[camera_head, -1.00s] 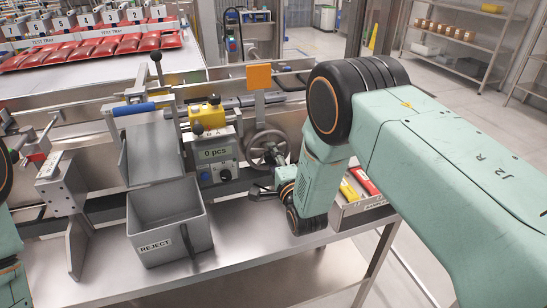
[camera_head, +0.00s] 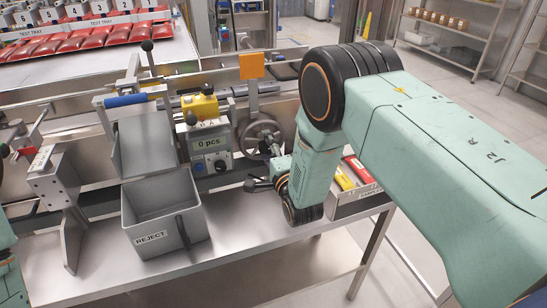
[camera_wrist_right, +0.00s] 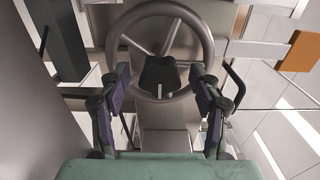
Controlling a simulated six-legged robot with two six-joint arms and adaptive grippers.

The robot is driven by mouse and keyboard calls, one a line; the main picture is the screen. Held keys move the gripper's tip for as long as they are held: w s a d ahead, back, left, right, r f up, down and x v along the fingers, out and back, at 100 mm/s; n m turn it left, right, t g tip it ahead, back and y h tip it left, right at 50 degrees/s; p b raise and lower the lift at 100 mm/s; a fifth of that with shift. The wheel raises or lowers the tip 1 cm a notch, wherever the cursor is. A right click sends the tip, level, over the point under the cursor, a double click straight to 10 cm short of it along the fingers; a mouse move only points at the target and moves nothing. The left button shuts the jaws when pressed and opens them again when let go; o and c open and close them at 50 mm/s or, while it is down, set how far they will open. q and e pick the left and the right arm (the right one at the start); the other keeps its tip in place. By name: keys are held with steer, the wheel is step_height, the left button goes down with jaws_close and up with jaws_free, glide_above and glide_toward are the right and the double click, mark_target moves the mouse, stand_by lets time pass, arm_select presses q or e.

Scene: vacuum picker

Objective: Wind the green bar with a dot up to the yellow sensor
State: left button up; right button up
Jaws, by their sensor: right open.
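The yellow sensor (camera_head: 200,106) sits on top of the counter box (camera_head: 210,148), whose display reads "0 pcs". I cannot make out a green bar with a dot in either view. A grey handwheel (camera_head: 262,138) stands right of the box; it also shows in the right wrist view (camera_wrist_right: 160,45). Its black knob (camera_wrist_right: 159,75) shows between the fingers of my right gripper (camera_wrist_right: 159,86). The fingers are open, one on each side, with gaps visible. In the head view my right gripper (camera_head: 266,182) is partly hidden by my wrist. My left gripper is out of view.
A grey REJECT bin (camera_head: 165,215) stands on the steel table left of my right gripper. A tray with yellow and red packs (camera_head: 355,172) is behind my right forearm. An orange plate (camera_head: 251,66) rises on a post above the wheel. The front table strip is clear.

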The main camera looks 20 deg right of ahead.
steer(key=s, duration=1.1)
steer(key=shift+s+d, duration=0.2)
steer(key=shift+s, duration=0.1)
